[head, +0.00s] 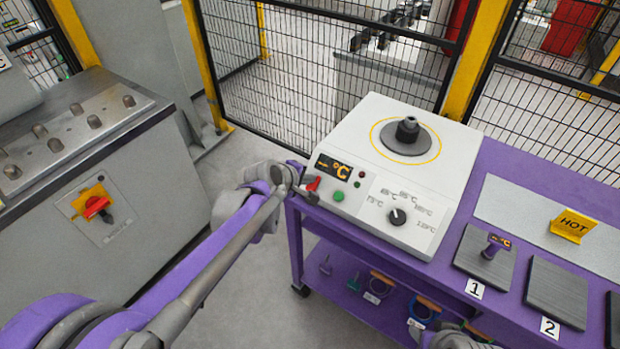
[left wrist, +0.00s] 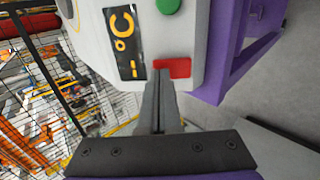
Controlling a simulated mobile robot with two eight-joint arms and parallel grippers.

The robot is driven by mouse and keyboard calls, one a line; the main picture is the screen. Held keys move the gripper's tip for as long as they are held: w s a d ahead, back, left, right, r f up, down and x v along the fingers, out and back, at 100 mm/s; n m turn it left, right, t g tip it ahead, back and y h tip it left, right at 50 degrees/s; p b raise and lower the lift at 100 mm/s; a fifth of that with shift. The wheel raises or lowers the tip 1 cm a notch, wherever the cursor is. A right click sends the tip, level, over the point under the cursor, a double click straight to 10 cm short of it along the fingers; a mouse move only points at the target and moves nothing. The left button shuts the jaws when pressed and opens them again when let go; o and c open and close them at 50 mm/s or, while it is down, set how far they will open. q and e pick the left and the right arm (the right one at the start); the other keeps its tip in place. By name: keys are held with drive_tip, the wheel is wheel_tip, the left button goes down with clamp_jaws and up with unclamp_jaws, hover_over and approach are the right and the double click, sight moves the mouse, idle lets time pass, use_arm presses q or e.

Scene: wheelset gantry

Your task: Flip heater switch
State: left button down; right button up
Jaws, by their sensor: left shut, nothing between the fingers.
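The heater (head: 362,206) is a white box on the purple table, with a dark cone on a round plate on its top. Its front panel has an orange °C display (head: 333,168), a green button (head: 338,196) and a black dial (head: 397,216). The red switch (head: 313,184) is at the panel's left end. My left gripper (head: 300,184) is shut and empty beside the switch. In the left wrist view its fingertips (left wrist: 160,78) are at the red switch (left wrist: 173,67) and overlap its left part; I cannot tell whether they touch. My right gripper is not clearly in view.
The purple table (head: 300,222) also carries numbered dark pads (head: 556,292) and a yellow HOT sign (head: 572,225). A grey cabinet (head: 60,240) with a red rotary switch stands at the left. A mesh fence (head: 270,75) runs behind.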

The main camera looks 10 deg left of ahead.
use_arm(q)
drive_tip(key=shift+w+d+f, duration=0.1)
drive_tip(key=shift+w+f, duration=0.1)
drive_tip(key=shift+w+d+g, duration=0.1)
drive_tip(key=shift+w+g, duration=0.1)
drive_tip(key=shift+g, duration=0.1)
drive_tip(key=shift+f, duration=0.1)
drive_tip(key=shift+s, duration=0.15)
drive_tip(key=shift+s+a+f, duration=0.25)
drive_tip(key=shift+s+f, duration=0.1)
drive_tip(key=shift+s, duration=0.15)
idle(0.3)
